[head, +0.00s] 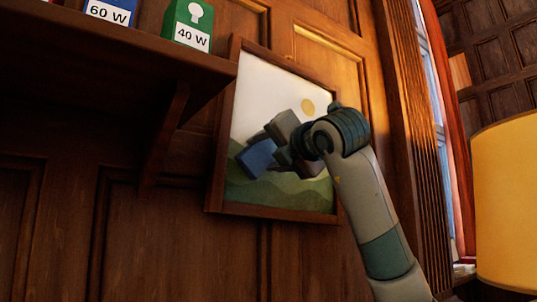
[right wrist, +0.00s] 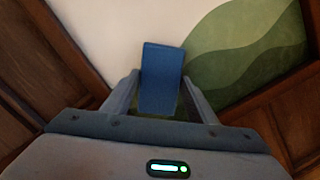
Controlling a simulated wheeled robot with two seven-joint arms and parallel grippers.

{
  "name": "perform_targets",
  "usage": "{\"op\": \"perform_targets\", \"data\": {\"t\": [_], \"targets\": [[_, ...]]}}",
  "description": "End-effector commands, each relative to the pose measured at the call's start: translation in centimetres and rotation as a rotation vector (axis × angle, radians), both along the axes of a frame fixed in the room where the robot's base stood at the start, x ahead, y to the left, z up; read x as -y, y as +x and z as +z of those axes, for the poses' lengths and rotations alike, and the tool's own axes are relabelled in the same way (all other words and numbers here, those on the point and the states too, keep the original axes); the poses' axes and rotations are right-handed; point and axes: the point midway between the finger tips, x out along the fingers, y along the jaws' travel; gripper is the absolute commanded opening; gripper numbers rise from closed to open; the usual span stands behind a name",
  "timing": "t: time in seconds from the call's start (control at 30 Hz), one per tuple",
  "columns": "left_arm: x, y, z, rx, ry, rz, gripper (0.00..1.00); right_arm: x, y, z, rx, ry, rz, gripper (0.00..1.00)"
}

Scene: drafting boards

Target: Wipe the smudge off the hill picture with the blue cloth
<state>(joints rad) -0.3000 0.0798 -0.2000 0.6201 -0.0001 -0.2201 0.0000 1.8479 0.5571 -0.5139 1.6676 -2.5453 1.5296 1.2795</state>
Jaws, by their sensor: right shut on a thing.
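The hill picture (head: 283,196) hangs on the wood-panelled wall in a brown frame, with green hills, a pale sky and a yellow sun. My right gripper (head: 277,152) is in front of its middle, shut on the blue cloth (head: 258,160). The right wrist view shows the cloth (right wrist: 161,80) upright between the two fingers, over the pale sky beside a green hill (right wrist: 240,55). Whether the cloth touches the picture I cannot tell. I cannot make out a smudge; my gripper and the cloth cover part of the picture. My left gripper is out of view.
A dark wooden shelf (head: 130,42) juts out at the upper left, close to the picture, with a bracket (head: 163,140) below. It bears bulb boxes, including a green 40 W box (head: 189,25). A yellow lampshade (head: 507,200) stands at the right, near a window with a red curtain (head: 449,120).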

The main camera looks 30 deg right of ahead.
Motion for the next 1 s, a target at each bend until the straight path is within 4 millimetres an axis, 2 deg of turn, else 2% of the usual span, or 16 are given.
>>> {"op": "perform_targets", "data": {"t": [0.17, 0.5, 1.0], "targets": [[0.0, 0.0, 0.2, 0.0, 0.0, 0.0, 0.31, 0.0, 0.0, 0.2, -0.001, 0.0, 0.001, 0.34], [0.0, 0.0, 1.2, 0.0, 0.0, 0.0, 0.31, 0.2, 0.1, 1.9, -0.001, 0.001, 0.001, 0.34], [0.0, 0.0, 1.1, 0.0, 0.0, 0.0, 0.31, 0.8, 0.2, 1.7, -0.002, 0.001, -0.001, 0.34]]}}
